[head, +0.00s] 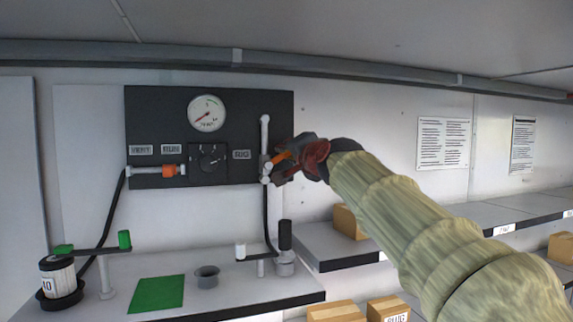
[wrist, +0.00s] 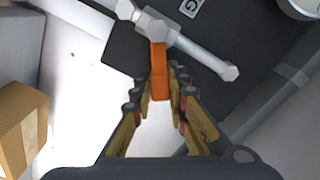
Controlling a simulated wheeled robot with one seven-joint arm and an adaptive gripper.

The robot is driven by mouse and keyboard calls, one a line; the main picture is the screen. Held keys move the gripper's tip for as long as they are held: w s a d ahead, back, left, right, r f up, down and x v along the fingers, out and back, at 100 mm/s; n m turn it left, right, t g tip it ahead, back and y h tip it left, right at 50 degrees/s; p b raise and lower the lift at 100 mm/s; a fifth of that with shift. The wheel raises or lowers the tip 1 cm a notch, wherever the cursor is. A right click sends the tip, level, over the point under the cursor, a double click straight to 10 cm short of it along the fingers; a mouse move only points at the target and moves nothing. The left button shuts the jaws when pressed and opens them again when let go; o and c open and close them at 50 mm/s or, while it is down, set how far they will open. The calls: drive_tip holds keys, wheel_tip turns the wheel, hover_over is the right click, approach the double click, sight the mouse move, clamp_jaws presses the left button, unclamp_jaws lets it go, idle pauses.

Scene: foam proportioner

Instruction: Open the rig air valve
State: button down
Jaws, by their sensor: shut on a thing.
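The rig air valve sits on a white vertical pipe (head: 265,130) at the right edge of the black panel, beside the RIG label (head: 242,155). Its orange lever (head: 281,157) sticks out to the right and slightly up, at a steep angle to the pipe. My gripper (head: 288,158) comes from the right and is shut on this lever. In the wrist view the orange lever (wrist: 159,65) lies between the two fingers, and the pipe (wrist: 200,52) runs diagonally just beyond the fingertips.
The black panel (head: 165,110) carries a gauge (head: 207,113), a dial (head: 209,158) and another orange valve part (head: 169,170). A black hose (head: 267,220) hangs below the rig pipe. Below stand a bench with a grey cup (head: 207,278) and green mat (head: 156,293), and boxes (head: 348,222).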

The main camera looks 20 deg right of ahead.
drive_tip(key=n, duration=0.2)
drive_tip(key=a+r+n, duration=0.1)
drive_tip(key=shift+a+r+n, duration=0.1)
drive_tip(key=shift+a+n, duration=0.1)
drive_tip(key=shift+n, duration=0.2)
drive_tip(key=n, duration=0.1)
drive_tip(key=a+n+b, duration=0.1)
drive_tip(key=shift+a+r+n, duration=0.1)
drive_tip(key=shift+r+n, duration=0.3)
drive_tip(key=shift+a+r+n+b, duration=0.15)
drive_tip(key=shift+a+n+b, duration=0.15)
drive_tip(key=shift+a+n, duration=0.65)
drive_tip(key=shift+a+r+n+b, duration=0.15)
drive_tip(key=shift+a+n+b, duration=0.15)
drive_tip(key=shift+n, duration=1.25)
drive_tip(key=shift+a, duration=0.1)
drive_tip(key=c, duration=1.8)
unclamp_jaws()
drive_tip(key=shift+o, duration=0.4)
drive_tip(key=shift+r, duration=0.1)
drive_tip(key=s, duration=1.2)
